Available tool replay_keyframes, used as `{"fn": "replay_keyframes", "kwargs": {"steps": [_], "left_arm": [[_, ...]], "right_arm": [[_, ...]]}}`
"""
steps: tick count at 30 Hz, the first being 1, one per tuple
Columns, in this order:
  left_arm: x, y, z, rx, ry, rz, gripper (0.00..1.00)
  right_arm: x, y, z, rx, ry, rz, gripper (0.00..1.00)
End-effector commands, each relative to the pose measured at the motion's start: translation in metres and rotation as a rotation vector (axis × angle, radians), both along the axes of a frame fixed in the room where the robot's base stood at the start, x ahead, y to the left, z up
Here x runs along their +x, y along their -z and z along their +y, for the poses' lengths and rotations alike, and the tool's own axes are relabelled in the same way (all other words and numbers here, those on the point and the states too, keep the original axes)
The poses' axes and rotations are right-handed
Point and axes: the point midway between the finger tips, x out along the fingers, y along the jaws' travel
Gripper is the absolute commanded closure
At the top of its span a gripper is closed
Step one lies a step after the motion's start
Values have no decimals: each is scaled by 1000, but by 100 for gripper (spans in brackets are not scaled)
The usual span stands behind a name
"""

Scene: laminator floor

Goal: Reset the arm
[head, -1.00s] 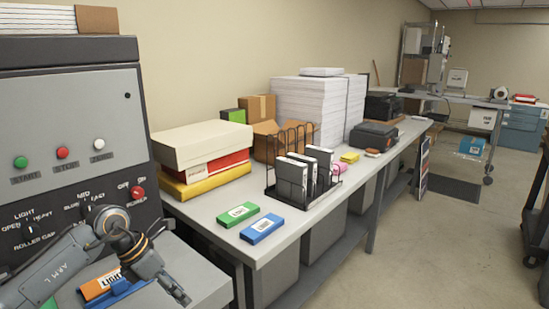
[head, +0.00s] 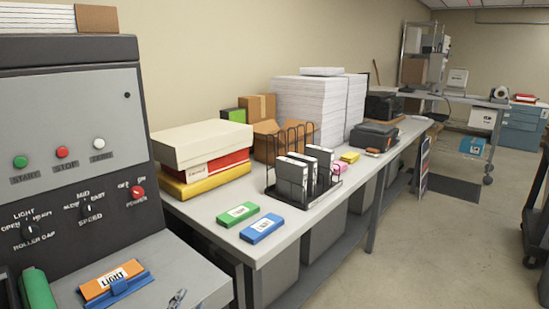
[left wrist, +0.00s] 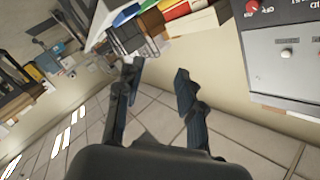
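My left gripper (head: 177,299) shows only as a small dark tip at the bottom edge of the head view, in front of the grey machine ledge; its arm is out of that view. In the left wrist view the two dark fingers of my left gripper (left wrist: 157,70) are spread apart with nothing between them. Wall, tiled floor and the tilted bench show beyond them. My right gripper is in neither view.
The machine's control panel (head: 75,120) stands at left. An orange LIGHT pack in a blue holder (head: 118,288) and a green roll (head: 38,290) are on its ledge. The bench (head: 290,240) bears green (head: 238,214) and blue (head: 262,228) packs and a black rack (head: 300,203).

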Motion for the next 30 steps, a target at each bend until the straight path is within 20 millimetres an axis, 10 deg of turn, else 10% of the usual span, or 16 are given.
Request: {"fn": "replay_keyframes", "kwargs": {"steps": [7, 20, 30], "left_arm": [[-113, 124, 35, -312, -261, 601, 62], [-268, 185, 25, -502, -431, 1169, 62], [-249, 277, 22, -486, -438, 1200, 62]], "right_arm": [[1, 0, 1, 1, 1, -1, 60], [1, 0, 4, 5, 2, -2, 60], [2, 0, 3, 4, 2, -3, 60]]}}
